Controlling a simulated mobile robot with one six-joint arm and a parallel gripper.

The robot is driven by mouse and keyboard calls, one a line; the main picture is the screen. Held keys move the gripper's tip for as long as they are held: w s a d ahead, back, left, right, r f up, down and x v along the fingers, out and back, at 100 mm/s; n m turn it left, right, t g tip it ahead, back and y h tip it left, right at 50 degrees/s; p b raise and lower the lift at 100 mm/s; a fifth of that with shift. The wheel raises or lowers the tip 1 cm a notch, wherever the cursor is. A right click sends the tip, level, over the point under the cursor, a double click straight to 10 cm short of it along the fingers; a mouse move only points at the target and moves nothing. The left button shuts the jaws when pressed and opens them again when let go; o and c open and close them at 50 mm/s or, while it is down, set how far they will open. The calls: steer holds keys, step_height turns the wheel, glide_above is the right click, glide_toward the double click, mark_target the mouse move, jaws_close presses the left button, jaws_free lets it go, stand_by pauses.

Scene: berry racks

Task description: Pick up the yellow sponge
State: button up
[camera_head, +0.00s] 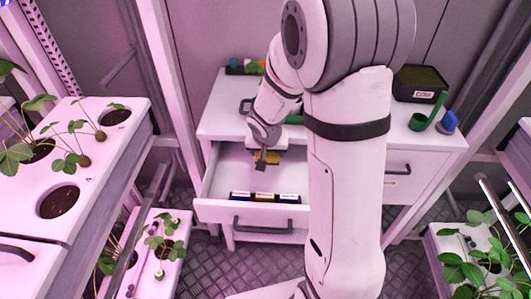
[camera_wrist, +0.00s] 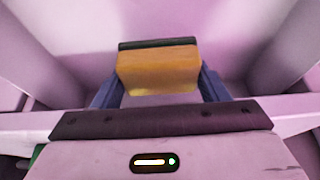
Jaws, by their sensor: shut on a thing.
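The yellow sponge (camera_wrist: 158,72), with a dark layer on its far side, sits between the two blue fingers of my gripper (camera_wrist: 158,88) in the wrist view. My gripper is shut on it. In the head view my gripper (camera_head: 263,158) is inside the open drawer (camera_head: 225,174) of the white cabinet, and the sponge (camera_head: 274,157) shows as a small orange-yellow patch there. Part of the sponge is hidden by the gripper. I cannot tell whether the sponge touches the drawer floor.
Several small dark-labelled items (camera_head: 265,197) lie along the drawer's front. On the cabinet top are a dark bin (camera_head: 421,84), a green cup (camera_head: 419,121) and a blue object (camera_head: 449,121). Plant racks (camera_head: 120,150) stand left and another planter (camera_head: 470,262) right.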

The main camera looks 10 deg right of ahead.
step_height(320, 180, up, 13)
steer(key=p, duration=0.8)
